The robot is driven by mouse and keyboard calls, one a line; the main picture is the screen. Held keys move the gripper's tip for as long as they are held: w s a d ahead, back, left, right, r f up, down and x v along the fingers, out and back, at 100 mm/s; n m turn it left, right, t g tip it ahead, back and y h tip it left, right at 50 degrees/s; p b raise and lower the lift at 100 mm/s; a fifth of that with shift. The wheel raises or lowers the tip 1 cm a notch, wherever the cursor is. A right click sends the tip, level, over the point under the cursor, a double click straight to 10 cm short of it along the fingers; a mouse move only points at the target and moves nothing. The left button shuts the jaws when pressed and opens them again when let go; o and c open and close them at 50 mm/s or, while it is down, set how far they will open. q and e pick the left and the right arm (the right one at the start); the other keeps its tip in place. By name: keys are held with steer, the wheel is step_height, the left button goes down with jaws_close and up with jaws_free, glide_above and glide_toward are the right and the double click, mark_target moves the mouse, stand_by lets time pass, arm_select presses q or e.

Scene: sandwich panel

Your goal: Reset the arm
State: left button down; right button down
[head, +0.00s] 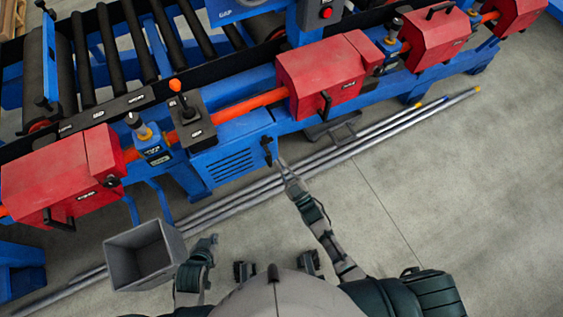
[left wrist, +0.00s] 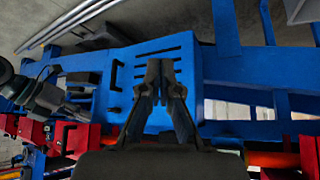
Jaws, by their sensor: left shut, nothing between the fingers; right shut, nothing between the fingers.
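My left gripper (head: 208,243) is low in the head view, just right of the grey bin, apart from the machine. In the left wrist view its two dark fingers (left wrist: 160,78) are together with nothing between them, in front of the blue vented panel (left wrist: 158,112). My right gripper (head: 283,167) is stretched forward, shut and empty. Its tips are close to the black handle (head: 267,150) on the blue cabinet (head: 230,158); I cannot tell if they touch. The handle also shows in the left wrist view (left wrist: 115,76).
Red housings (head: 320,75) sit along the blue machine frame, with an orange bar (head: 250,102) between them. An open grey bin (head: 145,256) stands on the floor at left. Long grey pipes (head: 370,138) lie along the machine's foot. The floor at right is clear.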

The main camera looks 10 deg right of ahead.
arm_select(q)
steer(key=shift+d, duration=0.1)
arm_select(e)
steer(key=shift+d, duration=0.15)
